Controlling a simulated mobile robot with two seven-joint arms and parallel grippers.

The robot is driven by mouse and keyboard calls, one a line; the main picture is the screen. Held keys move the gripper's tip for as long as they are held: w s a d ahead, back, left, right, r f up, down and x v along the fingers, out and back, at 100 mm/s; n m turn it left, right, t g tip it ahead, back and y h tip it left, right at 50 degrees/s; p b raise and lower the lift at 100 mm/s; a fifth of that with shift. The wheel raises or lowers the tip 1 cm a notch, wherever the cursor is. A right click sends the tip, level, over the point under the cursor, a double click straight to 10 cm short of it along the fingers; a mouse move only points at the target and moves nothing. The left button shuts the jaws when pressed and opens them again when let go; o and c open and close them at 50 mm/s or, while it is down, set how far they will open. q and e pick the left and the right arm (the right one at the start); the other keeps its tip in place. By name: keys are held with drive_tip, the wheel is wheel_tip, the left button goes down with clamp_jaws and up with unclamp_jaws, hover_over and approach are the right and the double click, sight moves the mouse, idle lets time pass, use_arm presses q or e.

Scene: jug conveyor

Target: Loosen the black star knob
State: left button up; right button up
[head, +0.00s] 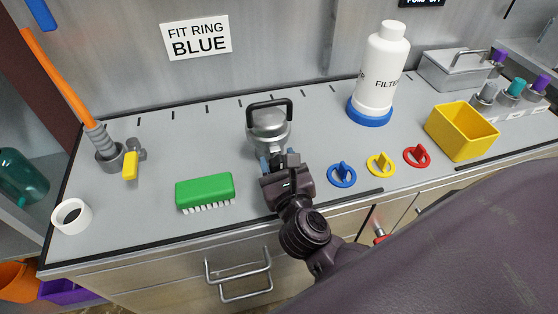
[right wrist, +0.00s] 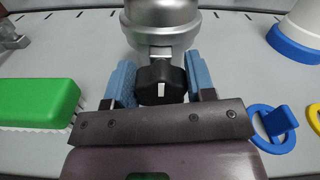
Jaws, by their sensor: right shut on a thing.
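The black star knob (right wrist: 161,83) shows in the right wrist view, with a white mark on its face. It sits on the front of a silver metal housing (right wrist: 162,25), which also shows in the head view (head: 268,127) with a black handle on top. My right gripper (head: 278,161) is at the front of the housing. In the right wrist view its blue-padded fingers (right wrist: 161,80) are shut on the knob, one on each side. In the head view the gripper hides the knob. My left gripper is not in view.
A green brush (head: 205,190) lies left of the gripper. Blue (head: 342,175), yellow (head: 381,165) and red (head: 417,156) rings lie to the right. A white filter bottle (head: 383,70) in a blue ring stands behind them. A yellow bin (head: 462,130) is farther right. A sign reads "FIT RING BLUE".

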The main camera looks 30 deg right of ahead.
drive_tip(key=shift+r+n+p, duration=0.15)
drive_tip(key=shift+n+p, duration=0.15)
drive_tip(key=shift+p, duration=0.2)
drive_tip(key=n+p, duration=0.5)
drive_tip(key=p, duration=0.2)
drive_tip(key=shift+a, duration=0.1)
drive_tip(key=shift+n+p, duration=0.45)
drive_tip(key=shift+n, duration=0.15)
drive_tip(key=shift+n+p, duration=0.65)
drive_tip(key=shift+n, duration=0.35)
drive_tip(key=shift+f+n, duration=0.25)
drive_tip(key=shift+n, duration=0.65)
drive_tip(key=n, duration=0.6)
drive_tip(key=shift+f, duration=0.15)
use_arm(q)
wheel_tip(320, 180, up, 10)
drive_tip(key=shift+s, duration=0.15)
use_arm(e)
drive_tip(key=n, duration=0.5)
drive_tip(key=shift+f+n, duration=0.1)
drive_tip(key=shift+n, duration=0.3)
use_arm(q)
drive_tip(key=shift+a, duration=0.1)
